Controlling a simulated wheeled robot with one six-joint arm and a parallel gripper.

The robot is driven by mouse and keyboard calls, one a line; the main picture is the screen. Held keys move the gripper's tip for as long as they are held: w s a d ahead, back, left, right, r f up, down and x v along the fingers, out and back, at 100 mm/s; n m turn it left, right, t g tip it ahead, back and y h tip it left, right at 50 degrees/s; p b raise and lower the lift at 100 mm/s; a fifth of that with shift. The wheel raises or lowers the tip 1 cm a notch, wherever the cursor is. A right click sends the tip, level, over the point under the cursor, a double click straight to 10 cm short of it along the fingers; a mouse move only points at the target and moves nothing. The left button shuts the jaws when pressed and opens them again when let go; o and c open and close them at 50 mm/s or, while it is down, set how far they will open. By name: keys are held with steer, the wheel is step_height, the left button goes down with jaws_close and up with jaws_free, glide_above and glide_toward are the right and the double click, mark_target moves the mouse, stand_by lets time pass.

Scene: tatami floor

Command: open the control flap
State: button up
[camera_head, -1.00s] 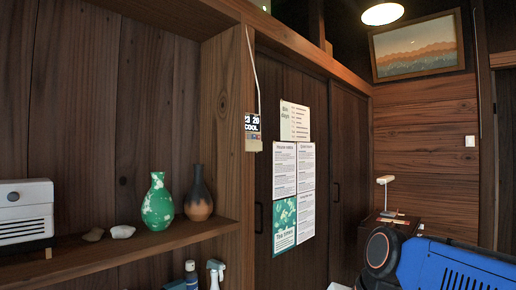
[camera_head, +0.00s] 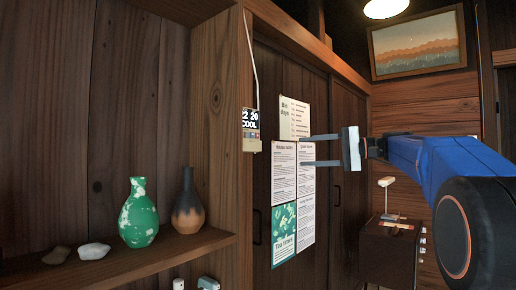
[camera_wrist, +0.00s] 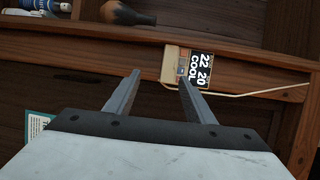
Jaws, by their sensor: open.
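A small wall controller (camera_head: 250,122) hangs on the wooden post, with a dark display reading "22 20 COOL". Below the display is a row of small marks and a beige lower part (camera_head: 251,145), where the flap would be; I cannot tell whether it is open or shut. My gripper (camera_head: 303,151) is open and empty, its two fingers pointing left toward the post, apart from the controller. In the wrist view the controller display (camera_wrist: 201,70) appears turned sideways, just beyond the fingertips, and the beige part (camera_wrist: 170,64) lies between them. My gripper (camera_wrist: 159,77) looks open there too.
A shelf (camera_head: 150,258) at left holds a green vase (camera_head: 139,214), a dark vase (camera_head: 187,205) and stones (camera_head: 93,251). A white cord (camera_head: 250,60) runs up from the controller. Papers (camera_head: 284,172) hang on the panel behind my fingers.

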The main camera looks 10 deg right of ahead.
steer(key=w+d+r, duration=0.1)
steer(key=d+r, duration=0.1)
glide_toward(251, 146)
steer(key=x, duration=0.6)
steer(key=shift+w+a+f, duration=0.1)
steer(key=shift+w+a, duration=0.05)
steer(key=shift+a, duration=0.05)
steer(key=shift+y, duration=0.3)
steer(key=c, duration=1.1)
